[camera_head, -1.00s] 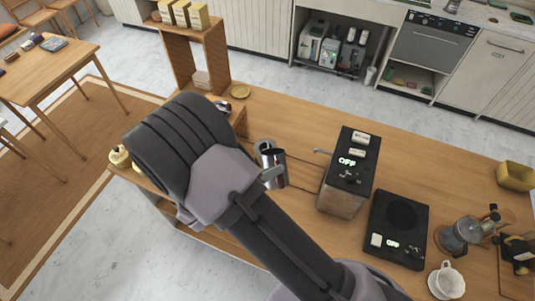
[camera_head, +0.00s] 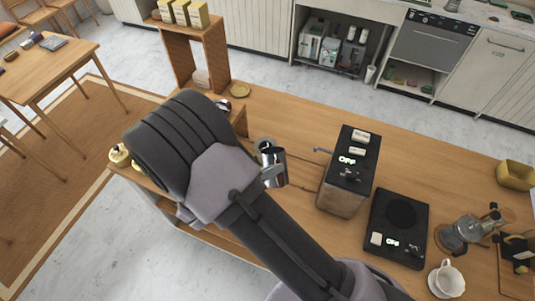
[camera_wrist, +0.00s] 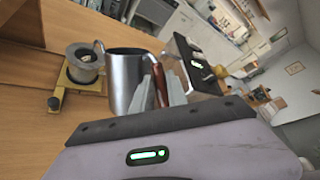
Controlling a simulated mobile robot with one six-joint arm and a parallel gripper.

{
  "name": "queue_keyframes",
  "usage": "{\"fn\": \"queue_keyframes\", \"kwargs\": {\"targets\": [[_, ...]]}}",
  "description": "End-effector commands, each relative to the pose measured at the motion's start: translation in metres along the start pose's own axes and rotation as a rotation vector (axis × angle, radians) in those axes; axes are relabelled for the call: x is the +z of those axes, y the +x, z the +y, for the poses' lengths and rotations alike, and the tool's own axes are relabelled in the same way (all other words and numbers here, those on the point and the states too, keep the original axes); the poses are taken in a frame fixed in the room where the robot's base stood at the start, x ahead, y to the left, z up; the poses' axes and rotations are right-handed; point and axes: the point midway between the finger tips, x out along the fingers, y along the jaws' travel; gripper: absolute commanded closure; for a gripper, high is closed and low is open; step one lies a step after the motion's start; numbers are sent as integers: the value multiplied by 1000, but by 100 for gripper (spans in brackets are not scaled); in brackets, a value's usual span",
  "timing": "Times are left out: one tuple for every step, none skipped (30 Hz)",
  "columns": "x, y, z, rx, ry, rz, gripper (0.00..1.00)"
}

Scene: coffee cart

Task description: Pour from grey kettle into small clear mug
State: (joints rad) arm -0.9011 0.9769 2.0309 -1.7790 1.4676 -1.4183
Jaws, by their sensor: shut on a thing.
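A grey metal kettle (camera_head: 275,172) is held above the counter, left of the black machine. In the wrist view the kettle (camera_wrist: 125,78) shows its open top, a thin spout at its left and a brown handle (camera_wrist: 158,84). My gripper (camera_wrist: 161,92) is shut on that handle; in the head view my gripper (camera_head: 270,175) is partly hidden by my arm. At the kettle's left in the wrist view, a round grey vessel (camera_wrist: 83,62) sits in a brass-coloured stand, close to the spout. I cannot tell whether it is or holds the small clear mug.
A black-topped machine marked OFF (camera_head: 350,165) stands right of the kettle. A black hot plate (camera_head: 400,222), a white cup (camera_head: 449,279) on a saucer and a grey grinder-like device (camera_head: 463,234) are farther right. The counter behind (camera_head: 300,110) is clear.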

Motion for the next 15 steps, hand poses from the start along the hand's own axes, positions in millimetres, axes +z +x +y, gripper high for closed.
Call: {"fn": "queue_keyframes", "kwargs": {"targets": [[0,0,0,-1,1,0,100],[0,0,0,-1,1,0,100],[0,0,0,-1,1,0,100],[0,0,0,0,1,0,100],[0,0,0,-1,2,-1,100],[-1,0,1,-1,4,-3,100],[-3,1,2,-2,8,-6,100],[-4,1,3,-4,13,-10,100],[-7,2,5,-6,21,-16,100],[-8,2,6,-8,29,-20,100],[-10,2,6,-9,35,-24,100],[-12,2,8,-11,43,-30,100],[-13,2,8,-12,50,-34,100],[-15,3,9,-14,56,-38,100],[-16,3,10,-16,64,-44,100]]}}
